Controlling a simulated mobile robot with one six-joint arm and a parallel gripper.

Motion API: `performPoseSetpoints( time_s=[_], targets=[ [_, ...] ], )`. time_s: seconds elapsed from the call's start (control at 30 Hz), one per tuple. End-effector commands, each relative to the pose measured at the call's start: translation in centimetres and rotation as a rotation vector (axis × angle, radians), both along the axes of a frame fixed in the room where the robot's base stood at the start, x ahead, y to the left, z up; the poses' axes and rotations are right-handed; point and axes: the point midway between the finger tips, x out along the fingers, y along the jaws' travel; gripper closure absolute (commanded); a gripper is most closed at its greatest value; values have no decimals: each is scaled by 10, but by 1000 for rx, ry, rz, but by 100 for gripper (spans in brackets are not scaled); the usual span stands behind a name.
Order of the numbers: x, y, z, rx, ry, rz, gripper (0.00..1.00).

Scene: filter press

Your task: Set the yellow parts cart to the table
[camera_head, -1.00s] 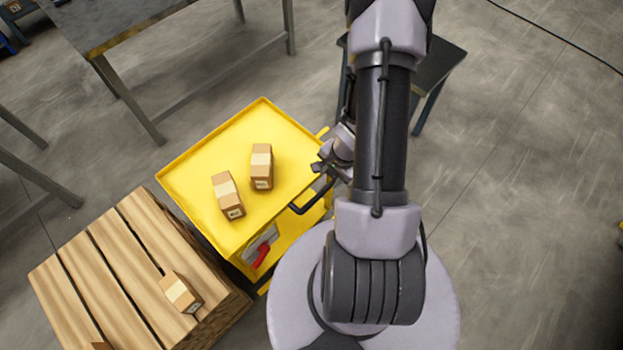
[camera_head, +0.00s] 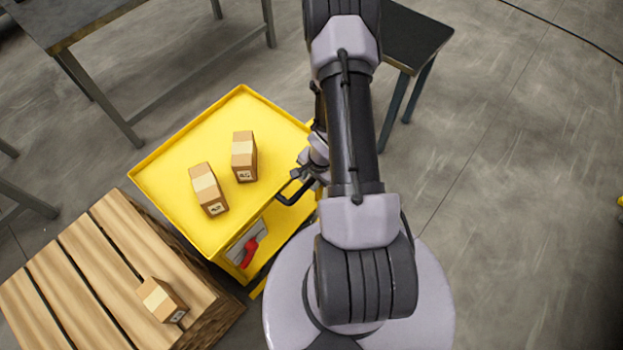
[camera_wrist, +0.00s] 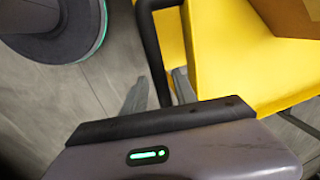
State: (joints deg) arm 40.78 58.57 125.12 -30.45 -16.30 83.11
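The yellow parts cart (camera_head: 180,182) stands left of my base in the head view, with two small cardboard boxes (camera_head: 208,188) on its top. Its black bar handle (camera_wrist: 152,45) crosses the wrist view, with the yellow cart top (camera_wrist: 235,65) to its right. My gripper (camera_head: 300,178) is at the handle on the cart's right side. In the wrist view the fingers (camera_wrist: 160,92) lie on either side of the bar, apart and seemingly not closed on it. The grey table (camera_head: 75,18) stands at the upper left, with floor between it and the cart.
A wooden pallet stack (camera_head: 90,262) with a box (camera_head: 162,300) stands close to the cart's lower left side. A dark stool (camera_head: 415,40) stands behind my arm. A red part (camera_head: 250,252) sits on the cart's near side.

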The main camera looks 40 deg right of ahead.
Motion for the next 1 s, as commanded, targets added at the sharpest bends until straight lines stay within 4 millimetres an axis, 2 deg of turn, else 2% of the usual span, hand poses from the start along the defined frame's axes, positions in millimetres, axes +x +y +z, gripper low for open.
performPoseSetpoints(
  time_s=[0.03, 0.13, 0.17, 1.0],
  targets=[
    [0, 0, 0, 0, 0, 0, 78],
    [0, 0, 0, 0, 0, 0, 98],
    [0, 0, 0, 0, 0, 0, 100],
    [0, 0, 0, 0, 0, 0, 100]
  ],
)
